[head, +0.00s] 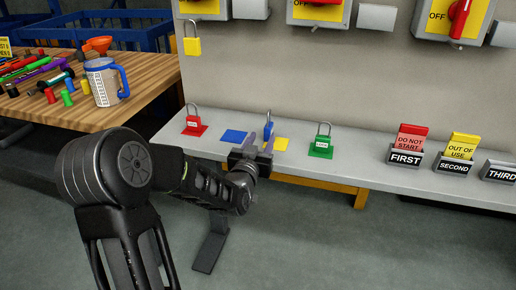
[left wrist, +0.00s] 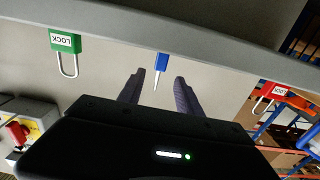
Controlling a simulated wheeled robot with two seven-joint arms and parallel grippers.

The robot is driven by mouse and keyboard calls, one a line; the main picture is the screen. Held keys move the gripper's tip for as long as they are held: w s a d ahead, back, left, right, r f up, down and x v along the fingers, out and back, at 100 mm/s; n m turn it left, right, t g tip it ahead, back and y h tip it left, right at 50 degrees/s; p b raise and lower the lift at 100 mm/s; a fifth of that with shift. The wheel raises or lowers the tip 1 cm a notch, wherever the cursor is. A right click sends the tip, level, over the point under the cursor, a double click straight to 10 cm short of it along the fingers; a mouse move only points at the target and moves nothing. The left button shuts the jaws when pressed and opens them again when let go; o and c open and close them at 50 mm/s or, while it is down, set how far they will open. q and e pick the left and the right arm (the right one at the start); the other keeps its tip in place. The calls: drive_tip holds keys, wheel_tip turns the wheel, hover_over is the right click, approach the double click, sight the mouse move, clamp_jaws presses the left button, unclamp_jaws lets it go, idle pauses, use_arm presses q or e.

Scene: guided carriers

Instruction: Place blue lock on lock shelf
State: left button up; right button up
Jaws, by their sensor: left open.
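The blue lock (head: 267,131) is upright at the lock shelf (head: 345,166), between the blue square (head: 233,136) and the yellow square (head: 281,144). The gripper partly hides its foot, so I cannot tell exactly what it rests on. The blue square is bare. My left gripper (head: 260,146) is open just in front of the blue lock. In the left wrist view, which is upside down, the blue lock (left wrist: 161,63) shows nearly edge-on, in line with the gap between the open fingers (left wrist: 160,78). No grip on it shows. My right gripper is not in view.
A red lock (head: 193,123) and a green lock (head: 321,143) stand on their own coloured squares either side. A yellow lock (head: 192,46) hangs on the panel above. Sign holders (head: 405,159) stand at the right. A wooden table (head: 150,75) with tools is at the left.

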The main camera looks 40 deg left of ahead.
use_arm(q)
drive_tip(key=shift+v, duration=1.75)
drive_tip(key=shift+r, duration=0.1)
